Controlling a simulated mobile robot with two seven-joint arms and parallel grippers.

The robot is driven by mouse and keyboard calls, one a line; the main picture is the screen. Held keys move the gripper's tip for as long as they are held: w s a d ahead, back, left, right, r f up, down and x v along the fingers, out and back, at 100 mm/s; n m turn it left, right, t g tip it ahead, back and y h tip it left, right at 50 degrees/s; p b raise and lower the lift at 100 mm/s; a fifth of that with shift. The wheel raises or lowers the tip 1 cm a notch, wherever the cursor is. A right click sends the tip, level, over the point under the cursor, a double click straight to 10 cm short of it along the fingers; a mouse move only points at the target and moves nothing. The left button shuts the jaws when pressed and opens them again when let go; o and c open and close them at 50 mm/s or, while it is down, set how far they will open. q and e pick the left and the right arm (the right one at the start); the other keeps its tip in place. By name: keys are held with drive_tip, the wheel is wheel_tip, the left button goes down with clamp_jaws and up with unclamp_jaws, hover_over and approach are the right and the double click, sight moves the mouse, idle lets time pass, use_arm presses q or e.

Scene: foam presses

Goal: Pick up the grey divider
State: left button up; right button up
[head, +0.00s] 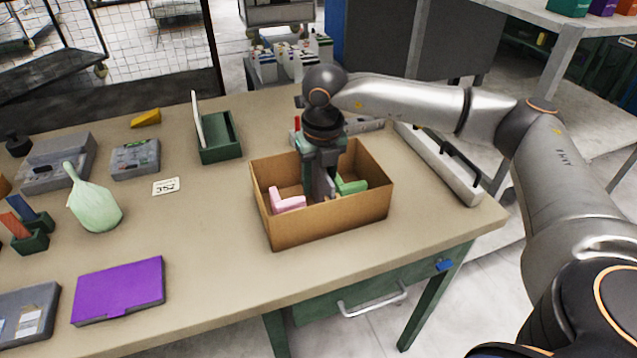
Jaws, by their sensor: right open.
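My right gripper (326,190) points down inside an open cardboard box (330,219) on the table. Its jaws are open, low between a pink foam piece (287,202) on the left and a green foam piece (350,186) on the right. Grey upright surfaces show at the gripper, but I cannot tell a grey divider apart from the fingers there. The gripper and the box's front wall hide part of the box floor. My left gripper is not in view.
A green holder (220,146) with a white upright panel stands behind the box. A purple case (119,290), a pale green scoop-like item (93,201) and grey cases lie left. A long grey-white item (441,165) lies right. Table between box and purple case is clear.

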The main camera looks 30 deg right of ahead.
drive_tip(key=shift+c, duration=0.3)
clamp_jaws()
idle(0.3)
